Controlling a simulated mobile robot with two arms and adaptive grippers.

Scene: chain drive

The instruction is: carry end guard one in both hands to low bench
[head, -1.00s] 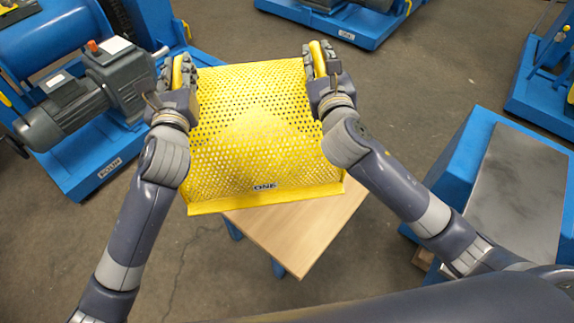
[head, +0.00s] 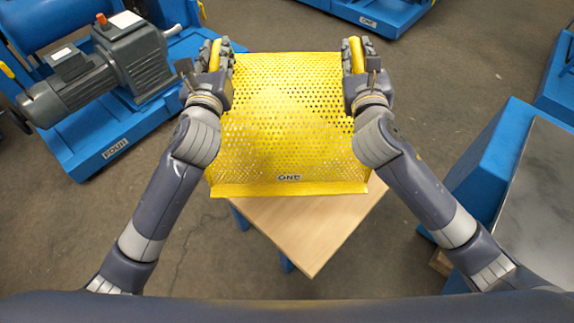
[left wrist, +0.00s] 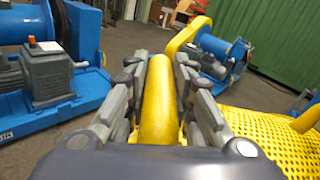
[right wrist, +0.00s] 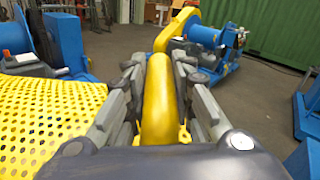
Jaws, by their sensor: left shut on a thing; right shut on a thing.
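End guard one (head: 285,125) is a yellow perforated sheet guard with a label reading ONE near its front lip. My left gripper (head: 215,55) is shut on its left yellow handle, which fills the jaws in the left wrist view (left wrist: 158,100). My right gripper (head: 357,55) is shut on its right yellow handle, also between the jaws in the right wrist view (right wrist: 159,100). The guard is held above a low bench (head: 300,230) with a pale wooden top and blue legs. The guard hides the bench's far part, and I cannot tell whether they touch.
A blue machine with a grey motor (head: 105,65) stands at the left. A blue cabinet with a grey metal top (head: 545,200) stands at the right. Another blue base (head: 375,15) is at the back. Bare concrete floor (head: 430,90) lies between them.

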